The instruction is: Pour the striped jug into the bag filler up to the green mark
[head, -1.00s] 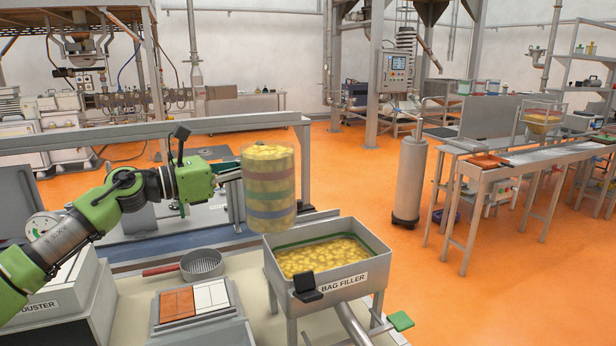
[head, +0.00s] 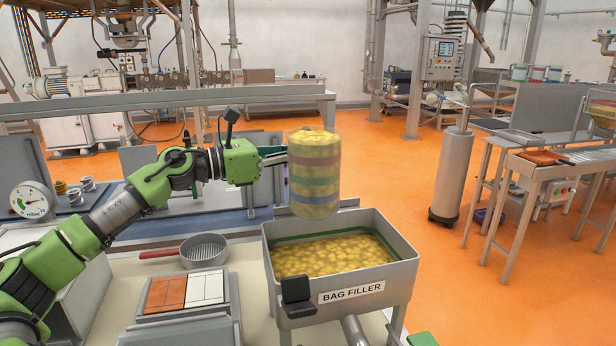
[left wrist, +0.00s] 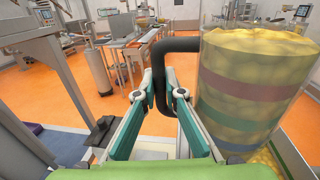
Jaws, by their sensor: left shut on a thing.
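The striped jug (head: 315,192) is clear, with red, green and blue bands, and holds yellow chunks almost to its top. It is upright in the air above the back edge of the bag filler (head: 350,308). My left gripper (head: 277,157) is shut on the jug's dark handle (left wrist: 180,45), which shows between the fingers in the left wrist view (left wrist: 162,88). The filler is a grey bin with yellow chunks (head: 335,257) inside. The green mark (head: 290,240) is a band around its inner wall, and the chunks lie just below it. My right gripper is not in view.
A red-handled sieve (head: 204,252) and a tray of orange and white blocks (head: 185,292) lie left of the filler. A dark box (head: 296,290) sits on its front left corner. A grey cylinder (head: 452,175) stands on the open orange floor to the right.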

